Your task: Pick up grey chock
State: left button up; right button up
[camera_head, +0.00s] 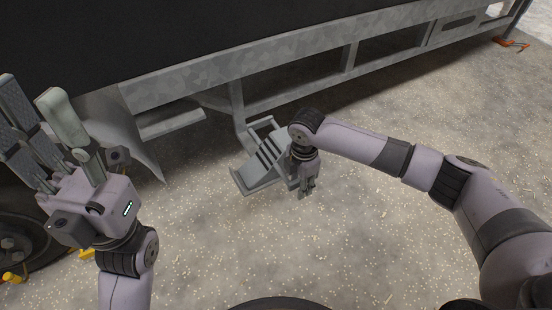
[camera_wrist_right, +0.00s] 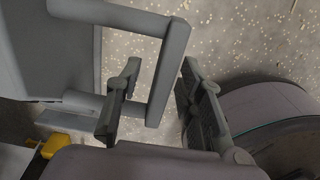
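The grey chock (camera_head: 262,181) sits on the speckled ground beside the trailer frame, with a sloped plate and slats. My right gripper (camera_head: 305,190) points down at its right side. In the right wrist view, the chock's grey bar handle (camera_wrist_right: 170,75) runs between my two right fingers (camera_wrist_right: 160,105), which are apart. A gap shows beside the right finger, so the gripper is open around the handle. My left gripper (camera_head: 48,125) is raised at the left with its fingers spread and empty.
The trailer's grey metal frame (camera_head: 200,75) runs across behind the chock. A wheel (camera_head: 20,240) with yellow parts (camera_head: 12,278) stands at lower left. An orange item (camera_head: 510,43) lies far right. The ground in front of the chock is clear.

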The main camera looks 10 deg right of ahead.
grip_shut()
dwell(0.4)
jog(key=shift+r, duration=0.1)
dwell(0.6)
